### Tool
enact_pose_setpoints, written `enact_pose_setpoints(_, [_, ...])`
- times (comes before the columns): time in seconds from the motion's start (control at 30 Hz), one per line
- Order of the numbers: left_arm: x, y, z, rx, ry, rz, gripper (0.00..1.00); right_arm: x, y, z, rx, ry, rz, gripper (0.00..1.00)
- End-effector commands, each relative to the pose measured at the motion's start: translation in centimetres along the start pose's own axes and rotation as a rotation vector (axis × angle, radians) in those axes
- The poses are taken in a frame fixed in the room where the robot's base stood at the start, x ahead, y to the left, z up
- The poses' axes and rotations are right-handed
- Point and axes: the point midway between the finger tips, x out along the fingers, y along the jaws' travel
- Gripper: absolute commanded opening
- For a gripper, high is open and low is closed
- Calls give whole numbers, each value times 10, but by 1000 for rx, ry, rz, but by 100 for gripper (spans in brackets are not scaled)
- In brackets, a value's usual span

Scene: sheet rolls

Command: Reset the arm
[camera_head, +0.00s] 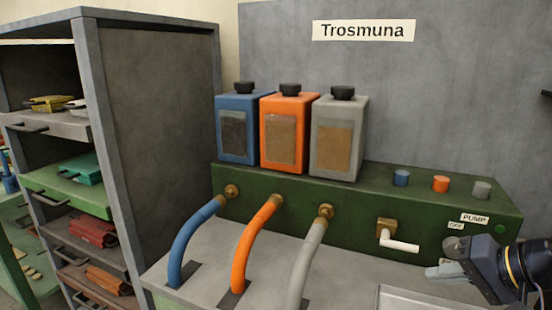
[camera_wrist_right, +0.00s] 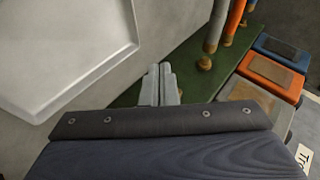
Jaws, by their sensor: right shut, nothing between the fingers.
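My right gripper (camera_head: 441,271) is at the lower right in the head view, in front of the right part of the green pump box (camera_head: 360,225). Its two grey fingers are together and hold nothing; they also show side by side in the right wrist view (camera_wrist_right: 160,84). The white-handled lever (camera_head: 398,244) on the box front is to the left of the fingers, apart from them. My left gripper is not in view.
Blue (camera_head: 237,128), orange (camera_head: 288,132) and grey (camera_head: 338,137) canisters stand on the box. Blue (camera_head: 191,240), orange (camera_head: 250,244) and grey (camera_head: 306,262) hoses curve down to the counter. A metal tray (camera_head: 405,300) lies beneath the gripper. A shelf unit (camera_head: 165,150) stands left.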

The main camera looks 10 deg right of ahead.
Motion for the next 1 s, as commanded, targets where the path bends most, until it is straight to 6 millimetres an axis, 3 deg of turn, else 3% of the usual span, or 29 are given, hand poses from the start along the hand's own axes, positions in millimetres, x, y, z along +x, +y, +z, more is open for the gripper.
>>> enact_pose_setpoints(0.03, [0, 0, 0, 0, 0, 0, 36, 12, -3, 36, -53, -40, 18, 0])
enact_pose_setpoints(0.2, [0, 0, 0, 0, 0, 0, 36, 40, 9, 121, -219, -120, 104, 0])
enact_pose_setpoints(0.5, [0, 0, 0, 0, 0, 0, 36, 71, 54, 223, -502, -175, 237, 0])
enact_pose_setpoints(1.0, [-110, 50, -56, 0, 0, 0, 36, -13, -44, 185, -496, -175, 239, 0])
